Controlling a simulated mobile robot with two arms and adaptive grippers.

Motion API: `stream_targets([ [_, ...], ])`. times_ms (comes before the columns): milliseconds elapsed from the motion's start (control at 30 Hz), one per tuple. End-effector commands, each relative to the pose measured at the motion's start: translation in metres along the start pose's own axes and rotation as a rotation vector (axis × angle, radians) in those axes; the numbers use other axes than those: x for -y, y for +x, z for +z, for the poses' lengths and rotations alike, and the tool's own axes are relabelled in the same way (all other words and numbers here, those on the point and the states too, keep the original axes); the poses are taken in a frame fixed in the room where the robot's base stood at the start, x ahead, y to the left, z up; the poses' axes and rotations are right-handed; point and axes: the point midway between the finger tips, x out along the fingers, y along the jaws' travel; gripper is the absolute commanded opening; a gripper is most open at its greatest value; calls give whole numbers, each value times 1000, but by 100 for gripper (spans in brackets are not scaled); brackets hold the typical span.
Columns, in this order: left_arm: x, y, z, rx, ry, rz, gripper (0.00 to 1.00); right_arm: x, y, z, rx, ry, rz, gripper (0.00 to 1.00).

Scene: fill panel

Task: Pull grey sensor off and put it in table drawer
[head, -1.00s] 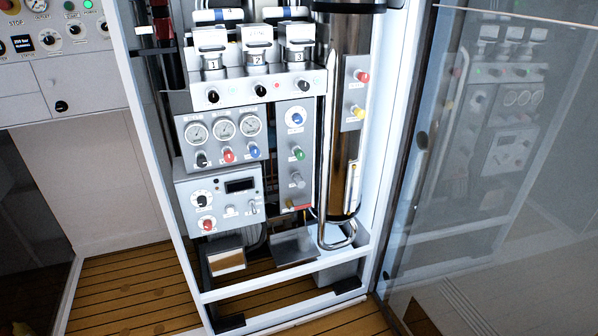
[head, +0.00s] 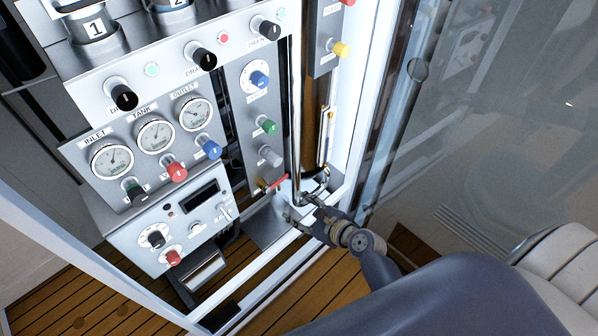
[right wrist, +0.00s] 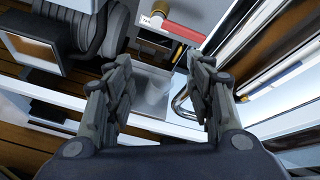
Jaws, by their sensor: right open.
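I cannot tell for certain which part is the grey sensor. A grey cylindrical fitting (head: 270,156) sticks out of the narrow panel below the green knob. My right gripper (head: 298,206) is open at the foot of the tall metal cylinder, below and right of that fitting. In the right wrist view, my right gripper (right wrist: 157,65) has its fingers spread, with a grey tray (right wrist: 150,78) beyond them and nothing clearly held. No table drawer can be made out now. My left gripper is not in view.
A red lever (head: 277,181) is close to my right gripper. The tall metal cylinder (head: 310,100) and the white cabinet frame (head: 262,275) border it. A gauge panel (head: 150,150) is left. A glass door (head: 480,130) stands right.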

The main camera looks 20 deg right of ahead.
Motion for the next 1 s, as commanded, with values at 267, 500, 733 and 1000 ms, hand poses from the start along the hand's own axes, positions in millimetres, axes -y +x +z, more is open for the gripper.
stream_targets([
  [267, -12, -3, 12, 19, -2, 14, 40, 58, -34, 97, 231, 386, -44, 49],
  [500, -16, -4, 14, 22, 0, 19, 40, 65, -21, 112, 260, 429, -41, 49],
  [733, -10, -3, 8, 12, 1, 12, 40, 68, 20, 121, 258, 426, -42, 49],
  [1000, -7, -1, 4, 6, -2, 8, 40, 72, 57, 129, 255, 425, -42, 49],
])
